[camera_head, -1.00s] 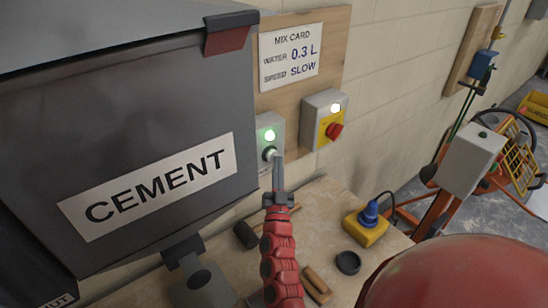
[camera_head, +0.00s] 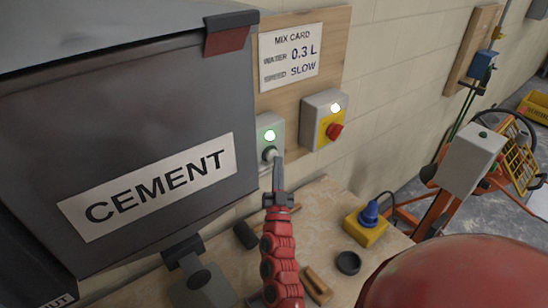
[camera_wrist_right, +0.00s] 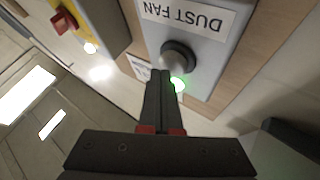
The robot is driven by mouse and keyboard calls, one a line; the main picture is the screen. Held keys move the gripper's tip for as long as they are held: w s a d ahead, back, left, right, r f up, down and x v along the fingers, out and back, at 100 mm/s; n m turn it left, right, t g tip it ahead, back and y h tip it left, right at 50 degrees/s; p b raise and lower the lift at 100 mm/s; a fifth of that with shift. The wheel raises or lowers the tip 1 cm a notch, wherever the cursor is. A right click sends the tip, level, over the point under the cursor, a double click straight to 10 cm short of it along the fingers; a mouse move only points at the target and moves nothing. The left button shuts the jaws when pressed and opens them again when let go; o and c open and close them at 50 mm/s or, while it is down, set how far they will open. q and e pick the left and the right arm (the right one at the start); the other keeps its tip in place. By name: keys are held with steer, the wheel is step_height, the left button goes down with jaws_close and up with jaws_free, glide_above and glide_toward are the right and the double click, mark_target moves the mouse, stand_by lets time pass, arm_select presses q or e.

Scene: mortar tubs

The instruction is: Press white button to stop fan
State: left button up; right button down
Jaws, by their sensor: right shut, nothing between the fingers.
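A grey control box (camera_head: 279,129) is mounted on the wooden board. My right gripper (camera_head: 277,159) is shut and empty. Its fingertips (camera_wrist_right: 160,74) are right at the button's edge; I cannot tell whether they touch it. My left gripper is not in view.
A second box (camera_head: 325,119) with a red rotary switch (camera_head: 334,131) and lit white lamp stands close right. The dark cement bin (camera_head: 120,110) is close left. A yellow box with a blue plug (camera_head: 366,229) and wooden-handled tool (camera_head: 318,284) lie on the bench.

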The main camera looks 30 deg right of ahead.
steer(key=shift+w, duration=0.1)
stand_by(0.6)
steer(key=shift+w, duration=0.3)
steer(key=shift+s+b, duration=0.3)
steer(key=shift+s, duration=0.05)
stand_by(0.3)
steer(key=s, duration=0.6)
steer(key=shift+d+b, duration=0.25)
steer(key=shift+b, duration=0.1)
